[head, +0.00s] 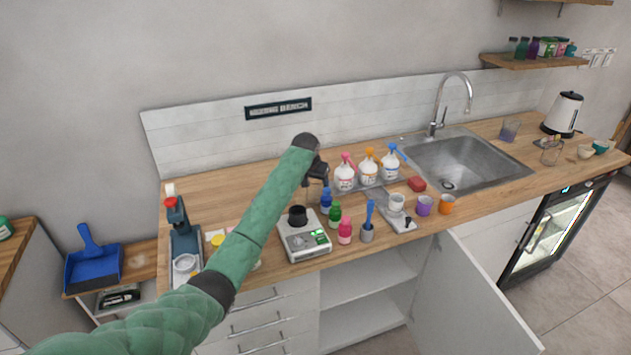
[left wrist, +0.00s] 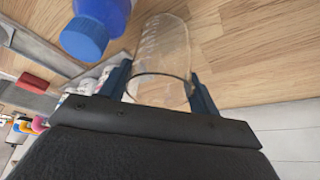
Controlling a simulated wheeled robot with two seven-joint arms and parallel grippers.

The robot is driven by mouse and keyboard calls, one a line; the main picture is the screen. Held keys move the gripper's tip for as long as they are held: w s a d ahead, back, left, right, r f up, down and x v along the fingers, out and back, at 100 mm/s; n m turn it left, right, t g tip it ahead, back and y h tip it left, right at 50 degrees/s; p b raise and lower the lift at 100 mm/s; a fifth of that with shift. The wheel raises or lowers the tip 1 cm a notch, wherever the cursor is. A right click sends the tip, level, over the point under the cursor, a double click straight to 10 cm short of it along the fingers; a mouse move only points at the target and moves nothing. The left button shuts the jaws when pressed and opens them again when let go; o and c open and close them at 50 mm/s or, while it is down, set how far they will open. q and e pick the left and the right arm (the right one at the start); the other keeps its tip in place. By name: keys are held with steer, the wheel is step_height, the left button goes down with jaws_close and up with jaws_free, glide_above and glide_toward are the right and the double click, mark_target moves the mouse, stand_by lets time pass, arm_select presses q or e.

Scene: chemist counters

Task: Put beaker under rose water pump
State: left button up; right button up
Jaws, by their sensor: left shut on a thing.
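My left gripper (head: 316,180) is over the counter, left of the pump bottles. In the left wrist view my left gripper (left wrist: 162,88) is shut on a clear beaker (left wrist: 163,48), with a finger on each side near its rim. In the head view the beaker is hidden or too small to make out. A white pump bottle with a pink top (head: 345,174) stands right of the gripper, apart from it. Beside it stand one with an orange top (head: 369,169) and one with a blue top (head: 391,164). Their labels are unreadable. My right gripper is out of view.
A blue-capped bottle (head: 326,202) stands close to the gripper; it also shows in the left wrist view (left wrist: 88,32). A scale (head: 304,243), small green and pink bottles, and several cups line the front. The sink (head: 470,164) lies right. A cabinet door (head: 468,290) hangs open below.

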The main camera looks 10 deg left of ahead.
arm_select(q)
steer(key=shift+f, duration=0.1)
steer(key=o, duration=1)
